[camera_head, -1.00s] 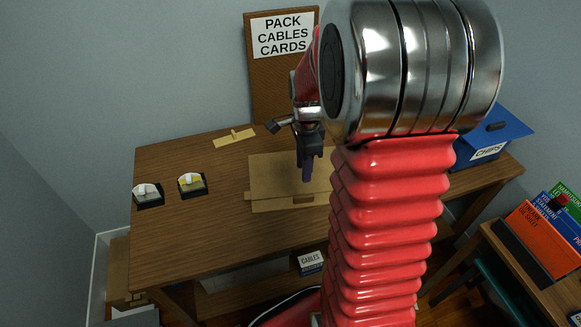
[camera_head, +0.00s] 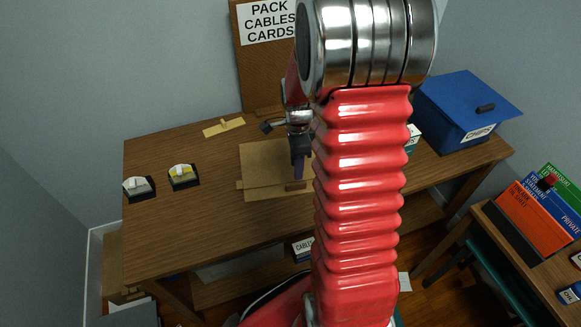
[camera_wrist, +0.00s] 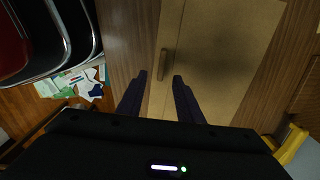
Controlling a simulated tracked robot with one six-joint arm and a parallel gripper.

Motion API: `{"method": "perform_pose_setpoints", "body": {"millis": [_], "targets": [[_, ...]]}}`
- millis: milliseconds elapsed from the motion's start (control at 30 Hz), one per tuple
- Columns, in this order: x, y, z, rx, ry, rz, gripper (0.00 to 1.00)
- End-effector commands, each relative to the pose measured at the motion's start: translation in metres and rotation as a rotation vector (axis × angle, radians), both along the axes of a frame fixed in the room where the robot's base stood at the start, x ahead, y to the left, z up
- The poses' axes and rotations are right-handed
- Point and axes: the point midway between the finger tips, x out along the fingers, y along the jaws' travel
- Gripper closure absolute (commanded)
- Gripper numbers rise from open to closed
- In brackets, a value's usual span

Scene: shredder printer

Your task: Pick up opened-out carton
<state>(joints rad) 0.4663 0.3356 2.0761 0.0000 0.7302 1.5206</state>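The opened-out carton (camera_head: 262,160) is a flat tan sheet lying on the wooden table, partly hidden behind my arm in the head view. A small brown tab or bar (camera_head: 296,186) sits near its front edge. In the wrist view the carton (camera_wrist: 222,60) fills the middle, and the brown bar (camera_wrist: 162,64) shows between and just past my fingertips. My gripper (camera_head: 298,175) points down over the carton's front part. In the wrist view my gripper (camera_wrist: 160,76) has its two dark fingers apart, with nothing between them. I cannot tell whether the fingertips touch the carton.
Two small card holders (camera_head: 138,189) (camera_head: 183,177) stand on the table's left. A tan strip with a knob (camera_head: 224,127) lies behind. A blue CHIPS box (camera_head: 465,110) stands at the right. A CABLES box (camera_head: 302,250) sits below the table. The table's left front is clear.

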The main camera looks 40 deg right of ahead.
Motion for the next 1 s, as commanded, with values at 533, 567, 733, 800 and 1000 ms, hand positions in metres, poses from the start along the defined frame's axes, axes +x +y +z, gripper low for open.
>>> {"method": "perform_pose_setpoints", "body": {"millis": [533,567,733,800,1000], "targets": [[0.0,-0.001,-0.037,0.0,0.0,-0.001,0.67],[0.0,-0.001,-0.037,0.0,0.0,-0.001,0.67],[0.0,-0.001,-0.04,0.0,0.001,-0.001,0.67],[0.0,-0.001,-0.045,0.0,0.001,-0.002,0.67],[0.003,-0.003,-0.067,0.001,0.002,-0.002,0.67]]}}
